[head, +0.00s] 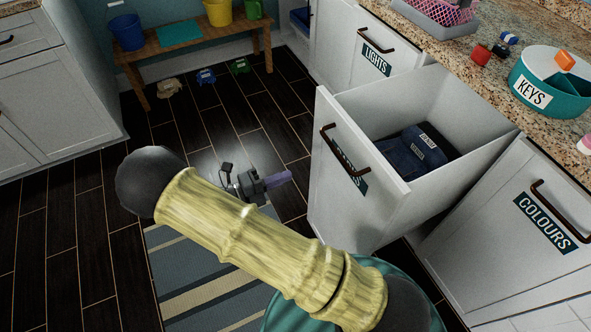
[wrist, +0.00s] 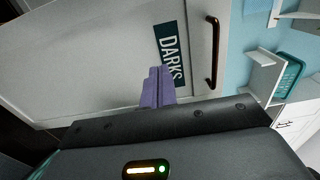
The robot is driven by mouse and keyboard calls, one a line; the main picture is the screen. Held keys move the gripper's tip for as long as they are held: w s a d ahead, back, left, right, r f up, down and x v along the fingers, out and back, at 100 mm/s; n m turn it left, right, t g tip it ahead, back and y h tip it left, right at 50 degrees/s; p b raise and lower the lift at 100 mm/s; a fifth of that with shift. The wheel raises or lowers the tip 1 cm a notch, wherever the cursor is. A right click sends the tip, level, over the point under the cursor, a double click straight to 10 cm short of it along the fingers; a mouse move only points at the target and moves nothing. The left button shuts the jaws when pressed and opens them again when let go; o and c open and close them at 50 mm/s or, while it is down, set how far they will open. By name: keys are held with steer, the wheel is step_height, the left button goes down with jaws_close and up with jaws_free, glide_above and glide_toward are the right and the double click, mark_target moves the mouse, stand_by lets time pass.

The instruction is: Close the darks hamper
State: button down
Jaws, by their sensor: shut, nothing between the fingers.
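The darks hamper (head: 342,218) is a white pull-out drawer standing open, with folded dark blue clothes (head: 415,150) inside. Its front has a dark bar handle (head: 336,150) and a label partly hidden by the handle in the head view. The wrist view shows the white front (wrist: 90,55), the DARKS label (wrist: 168,50) and the handle (wrist: 213,55). My gripper (head: 287,177) has purple fingers, shut and empty, to the left of the hamper front. In the wrist view the fingertips (wrist: 157,72) point at the front near the label; I cannot tell whether they touch.
The LIGHTS hamper (head: 350,62) and the COLOURS hamper (head: 510,245) flank it, both shut. A granite counter (head: 495,68) holds a basket and a KEYS tub (head: 552,90). A bench (head: 190,42) with buckets stands at the back. A striped rug (head: 190,262) lies on the floor.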

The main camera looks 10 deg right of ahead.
mark_target(335, 156)
steer(key=b+x, duration=0.2)
steer(key=x, duration=1)
steer(key=shift+d+f, duration=0.1)
steer(key=shift+f, duration=0.05)
steer(key=shift+w+d, duration=0.1)
steer(key=shift+d, duration=0.25)
steer(key=shift+w, duration=0.2)
